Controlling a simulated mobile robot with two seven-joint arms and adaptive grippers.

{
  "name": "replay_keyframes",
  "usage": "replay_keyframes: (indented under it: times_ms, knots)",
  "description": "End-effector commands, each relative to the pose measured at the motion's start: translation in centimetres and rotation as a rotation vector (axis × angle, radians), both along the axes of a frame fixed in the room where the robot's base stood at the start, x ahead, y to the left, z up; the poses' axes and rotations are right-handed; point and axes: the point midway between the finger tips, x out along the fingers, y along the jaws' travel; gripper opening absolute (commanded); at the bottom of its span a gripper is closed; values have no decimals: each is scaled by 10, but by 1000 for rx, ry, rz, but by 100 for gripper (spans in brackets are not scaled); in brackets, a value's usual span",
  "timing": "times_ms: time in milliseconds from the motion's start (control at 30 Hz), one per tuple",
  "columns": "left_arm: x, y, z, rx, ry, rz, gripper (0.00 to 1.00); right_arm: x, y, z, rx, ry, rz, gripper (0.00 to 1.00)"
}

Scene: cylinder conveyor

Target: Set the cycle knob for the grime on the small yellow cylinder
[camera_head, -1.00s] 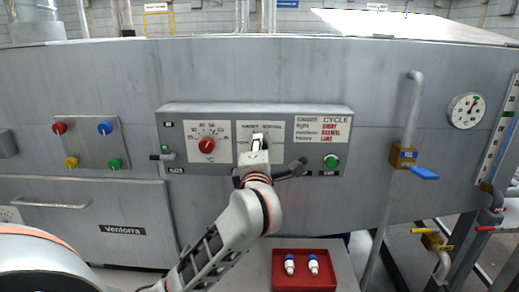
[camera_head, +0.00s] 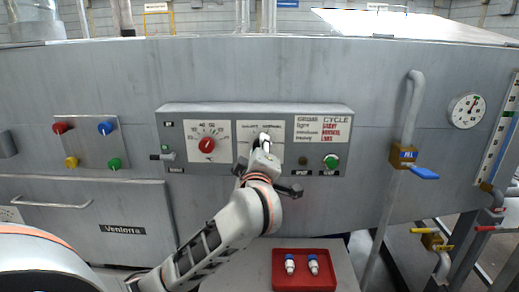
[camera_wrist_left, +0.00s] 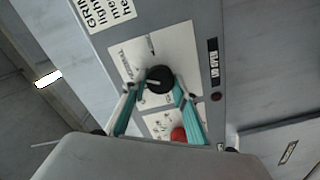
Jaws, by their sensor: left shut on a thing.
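The black cycle knob (camera_wrist_left: 159,79) sits on a white dial plate, seen in the left wrist view. My left gripper (camera_wrist_left: 155,88) is shut on it, with one teal-lined finger on each side. In the head view my left gripper (camera_head: 265,143) covers the knob and most of its dial (camera_head: 277,131). The cycle chart (camera_head: 322,129) is right of the dial, listing grime levels against cycles in small print that is hard to read. No small yellow cylinder is seen. My right gripper is not in view.
A red-knobbed dial (camera_head: 206,146) is left of the cycle dial, and a green button (camera_head: 330,161) is at lower right. A red tray (camera_head: 304,286) below holds two small white-and-blue bottles. A pipe with a blue-handled valve (camera_head: 424,173) stands at right.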

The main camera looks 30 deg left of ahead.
Motion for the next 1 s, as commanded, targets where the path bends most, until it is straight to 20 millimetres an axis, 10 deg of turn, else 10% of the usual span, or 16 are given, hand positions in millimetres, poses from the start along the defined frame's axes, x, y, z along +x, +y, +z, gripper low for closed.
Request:
replay_keyframes:
  times_ms: [467,500,567,1000]
  knots:
    - [0,0,-1,14,10,0,7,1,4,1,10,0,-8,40]
    - [0,0,-1,14,10,0,31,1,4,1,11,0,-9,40]
    - [0,0,-1,14,10,0,45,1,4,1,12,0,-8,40]
    - [-6,-4,0,13,8,-1,45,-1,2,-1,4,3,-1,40]
